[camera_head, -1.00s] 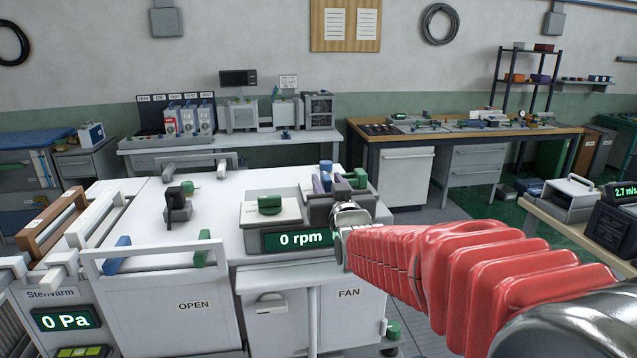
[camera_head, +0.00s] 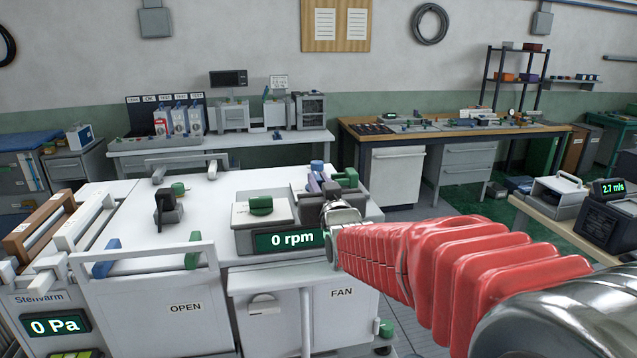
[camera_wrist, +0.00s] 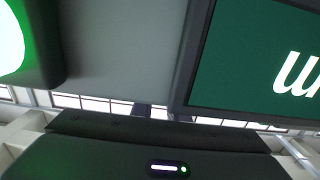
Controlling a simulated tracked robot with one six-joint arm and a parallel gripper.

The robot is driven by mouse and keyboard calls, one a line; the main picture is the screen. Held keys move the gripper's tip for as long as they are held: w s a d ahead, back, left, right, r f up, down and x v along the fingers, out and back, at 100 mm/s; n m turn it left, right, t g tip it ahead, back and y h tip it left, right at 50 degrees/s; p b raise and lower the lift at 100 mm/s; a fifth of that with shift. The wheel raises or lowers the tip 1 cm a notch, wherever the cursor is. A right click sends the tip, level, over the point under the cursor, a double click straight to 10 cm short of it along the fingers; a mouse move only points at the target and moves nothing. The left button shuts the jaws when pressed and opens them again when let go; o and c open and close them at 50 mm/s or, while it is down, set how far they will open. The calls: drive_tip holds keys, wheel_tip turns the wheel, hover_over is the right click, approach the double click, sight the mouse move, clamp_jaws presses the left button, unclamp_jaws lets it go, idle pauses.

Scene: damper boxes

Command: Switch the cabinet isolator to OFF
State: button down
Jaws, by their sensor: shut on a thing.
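My gripper (camera_head: 336,214), at the end of my red-sleeved arm, is at the front right of the white cabinet (camera_head: 200,290), close to the right end of the "0 rpm" display (camera_head: 285,240). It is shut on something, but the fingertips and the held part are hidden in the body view. I cannot clearly pick out the isolator or read its position. The wrist view shows part of a green display (camera_wrist: 255,70) very close, a grey panel (camera_wrist: 125,45) and a bright green round part (camera_wrist: 8,45) at the upper left.
The cabinet top carries a black-handled grey unit (camera_head: 168,208), a green knob (camera_head: 261,205) on a white box, and blue and purple parts (camera_head: 322,180) beside my gripper. A workbench (camera_head: 400,135) stands behind. A side table with instruments (camera_head: 563,195) is at right.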

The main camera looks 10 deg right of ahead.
drive_tip(key=shift+w+d+r+n+y, duration=0.1)
drive_tip(key=shift+d+r+n+y, duration=0.1)
drive_tip(key=shift+n+y, duration=0.35)
drive_tip(key=shift+d+r+n+y, duration=0.15)
drive_tip(key=shift+n+y, duration=0.2)
drive_tip(key=shift+y, duration=0.4)
drive_tip(key=shift+n+y, duration=0.6)
drive_tip(key=shift+y, duration=0.3)
drive_tip(key=shift+f+g, duration=0.15)
drive_tip(key=shift+g, duration=0.15)
drive_tip(key=c, duration=1.7)
unclamp_jaws()
drive_tip(key=shift+f, duration=0.25)
drive_tip(key=shift+a+m+h, duration=0.25)
drive_tip(key=shift+m+h, duration=0.95)
drive_tip(key=shift+h, duration=0.5)
drive_tip(key=shift+a+m+h, duration=0.1)
drive_tip(key=shift+m+h, duration=0.2)
drive_tip(key=shift+h, duration=0.2)
